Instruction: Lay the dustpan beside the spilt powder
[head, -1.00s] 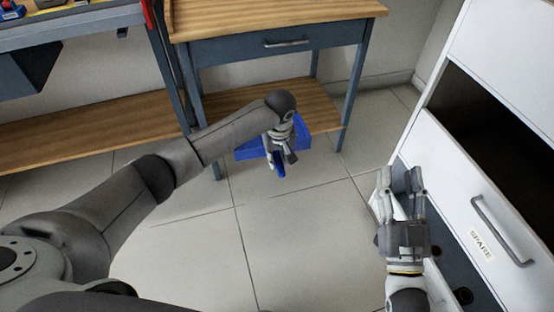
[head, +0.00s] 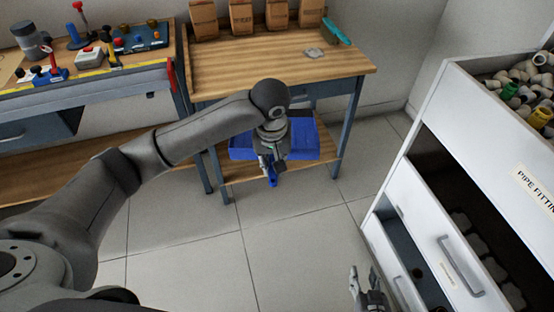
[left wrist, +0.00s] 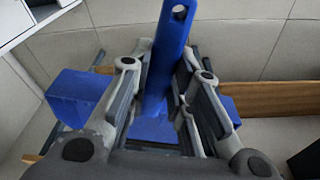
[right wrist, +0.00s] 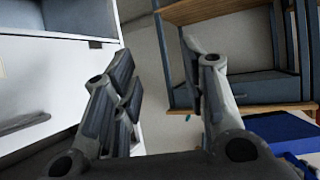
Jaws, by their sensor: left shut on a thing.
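My left gripper (head: 267,163) is shut on the handle of the blue dustpan (head: 302,142), in front of the wooden bench and below its top. In the left wrist view the dustpan's handle (left wrist: 166,62) stands between the fingers, and the pan is partly hidden behind them. A small pale grey patch, which looks like the spilt powder (head: 314,53), lies on the bench top. My right gripper (head: 362,280) is open and empty, low in the head view beside the white drawer cabinet. Its spread fingers show in the right wrist view (right wrist: 160,75).
On the bench top (head: 270,75) a teal brush (head: 336,33) lies right of the powder, and several brown bags (head: 241,16) stand at the back. The front and left of the top are clear. The white cabinet (head: 440,130) has open drawers at right. A cluttered bench stands at left.

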